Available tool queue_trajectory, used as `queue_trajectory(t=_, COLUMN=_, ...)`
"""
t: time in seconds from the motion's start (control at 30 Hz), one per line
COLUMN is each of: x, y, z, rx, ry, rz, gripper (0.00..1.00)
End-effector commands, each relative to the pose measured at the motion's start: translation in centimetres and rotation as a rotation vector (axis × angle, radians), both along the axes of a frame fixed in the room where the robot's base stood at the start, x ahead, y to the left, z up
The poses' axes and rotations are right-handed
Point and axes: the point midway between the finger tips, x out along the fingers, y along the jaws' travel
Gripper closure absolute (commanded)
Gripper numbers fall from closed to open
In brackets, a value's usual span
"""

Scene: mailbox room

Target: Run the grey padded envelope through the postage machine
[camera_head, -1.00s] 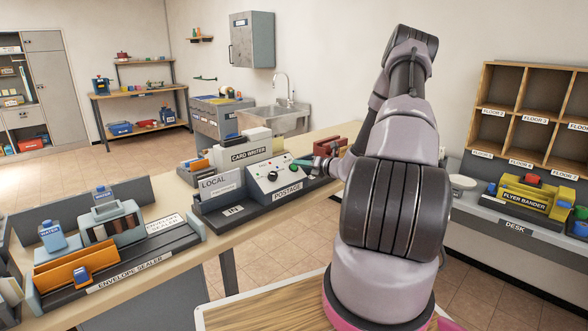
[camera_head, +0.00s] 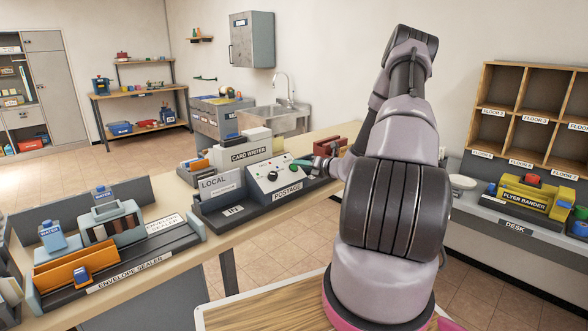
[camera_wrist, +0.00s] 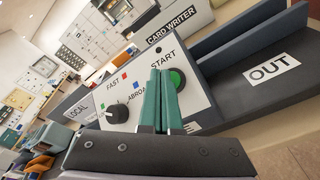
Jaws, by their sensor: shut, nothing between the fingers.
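The postage machine (camera_head: 268,179) stands on the long counter, with a sloped white panel, a black dial and a green START button. In the wrist view, the green START button (camera_wrist: 177,79) sits just right of my fingertips, and the black dial (camera_wrist: 117,113) is to their left. My gripper (camera_wrist: 158,76) has green fingers, shut together with nothing between them, at the panel right beside the START button. I cannot tell whether they touch it. My gripper also shows at the machine's right side in the head view (camera_head: 302,162). I cannot make out the grey padded envelope.
The dark OUT tray (camera_wrist: 235,85) adjoins the panel on the right in the wrist view. The IN tray (camera_head: 232,210) with a LOCAL sign is on the left. The card writer (camera_head: 248,154) stands behind. The envelope sealer (camera_head: 125,262) is at the counter's near left.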

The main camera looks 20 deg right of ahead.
Motion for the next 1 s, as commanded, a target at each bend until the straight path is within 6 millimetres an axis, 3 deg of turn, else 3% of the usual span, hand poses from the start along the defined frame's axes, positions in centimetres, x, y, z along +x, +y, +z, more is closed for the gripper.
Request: queue_trajectory(t=1.0, x=0.62, y=0.27, z=-0.99, rx=0.000, ry=0.000, rz=0.000, gripper=1.00)
